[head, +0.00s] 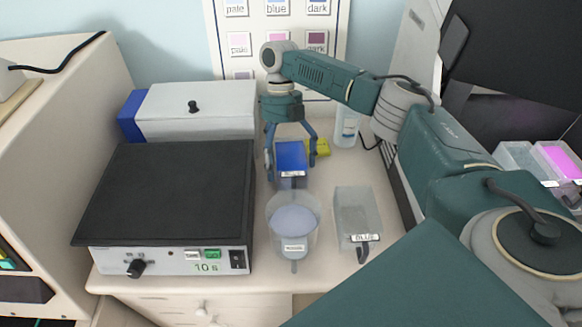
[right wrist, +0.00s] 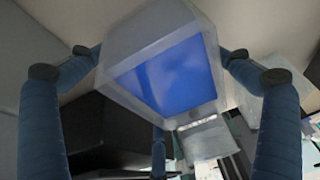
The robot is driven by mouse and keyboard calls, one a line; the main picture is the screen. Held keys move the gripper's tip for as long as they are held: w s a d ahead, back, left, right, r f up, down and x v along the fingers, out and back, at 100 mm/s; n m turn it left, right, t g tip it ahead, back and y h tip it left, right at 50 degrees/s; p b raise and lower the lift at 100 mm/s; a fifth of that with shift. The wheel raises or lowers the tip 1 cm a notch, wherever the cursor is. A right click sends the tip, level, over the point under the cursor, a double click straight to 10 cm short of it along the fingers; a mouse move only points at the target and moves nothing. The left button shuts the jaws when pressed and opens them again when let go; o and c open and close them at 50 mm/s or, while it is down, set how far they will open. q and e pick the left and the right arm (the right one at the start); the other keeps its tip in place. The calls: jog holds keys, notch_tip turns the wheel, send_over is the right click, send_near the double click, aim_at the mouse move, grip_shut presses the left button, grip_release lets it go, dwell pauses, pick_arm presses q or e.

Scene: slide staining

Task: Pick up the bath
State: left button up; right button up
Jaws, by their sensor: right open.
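A small bath with blue contents (head: 291,157) stands on the bench behind the round beaker, with a label on its front. My right gripper (head: 290,148) is above and around it, fingers spread open and pointing down. In the right wrist view the bath (right wrist: 165,75) is a pale translucent box with a blue face, and the fingers of the gripper (right wrist: 160,54) lie on either side of it. I cannot tell whether any finger touches it. My left gripper is not in view.
A round beaker of pale blue liquid (head: 293,222) stands in front, beside a clear tray labelled BLUE (head: 358,215).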

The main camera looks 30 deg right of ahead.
jog(key=shift+f, duration=0.2)
dwell(0.3)
jog(key=c, duration=1.6)
jog(key=shift+r, duration=0.1)
notch_tip(320, 180, up, 20)
jog(key=p, duration=0.2)
jog(key=shift+r+p, duration=0.25)
jog(key=shift+p, duration=0.1)
